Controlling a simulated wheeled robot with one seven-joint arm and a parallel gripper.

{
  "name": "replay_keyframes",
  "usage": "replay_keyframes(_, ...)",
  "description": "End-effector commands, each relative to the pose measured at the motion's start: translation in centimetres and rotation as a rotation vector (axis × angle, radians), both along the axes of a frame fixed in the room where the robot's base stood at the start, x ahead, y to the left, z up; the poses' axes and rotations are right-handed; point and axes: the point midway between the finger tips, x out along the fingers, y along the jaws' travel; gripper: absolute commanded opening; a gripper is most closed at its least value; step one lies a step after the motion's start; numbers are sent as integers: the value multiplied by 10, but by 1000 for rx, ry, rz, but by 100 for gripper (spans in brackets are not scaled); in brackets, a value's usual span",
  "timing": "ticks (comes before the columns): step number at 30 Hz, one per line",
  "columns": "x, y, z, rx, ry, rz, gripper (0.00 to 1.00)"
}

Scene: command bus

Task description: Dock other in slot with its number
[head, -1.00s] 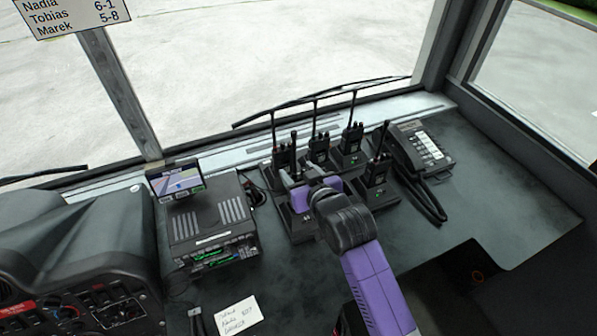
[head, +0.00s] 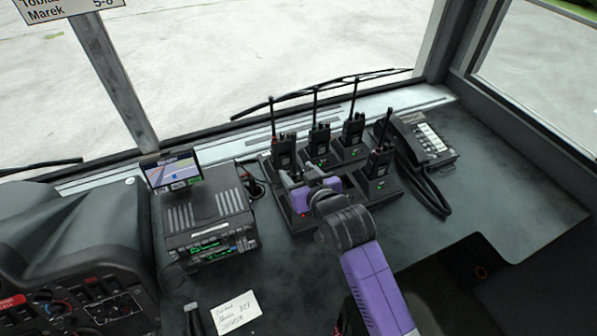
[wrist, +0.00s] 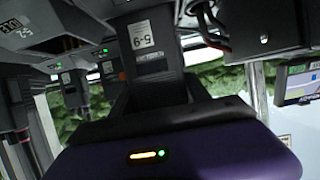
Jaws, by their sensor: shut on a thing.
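My gripper (head: 308,180) is over the front-left part of the charger bank (head: 302,222), shut on a dark handheld radio. In the head view the gripper hides most of that radio. The wrist view, which is upside down, shows a dark body with a small white number label (wrist: 145,43) just beyond my purple gripper (wrist: 165,125); I cannot tell if this is radio or slot. Other radios stand upright in slots: back left (head: 284,155), back middle (head: 319,141), back right (head: 353,132) and front right (head: 378,164).
A grey radio unit (head: 205,212) with a small screen (head: 172,172) stands to the left. A desk phone (head: 427,142) with a dark cord is to the right. A handwritten note (head: 236,312) lies in front. The dash right of the phone is clear.

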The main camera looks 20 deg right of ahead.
Motion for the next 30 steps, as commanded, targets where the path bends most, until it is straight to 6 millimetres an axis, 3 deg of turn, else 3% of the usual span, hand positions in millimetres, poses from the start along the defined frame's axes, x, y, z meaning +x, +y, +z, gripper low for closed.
replay_keyframes(27,0,0,-5,0,-3,0,3)
replay_keyframes(28,0,0,-5,0,-3,0,56)
replay_keyframes(30,0,0,-4,0,-3,0,70)
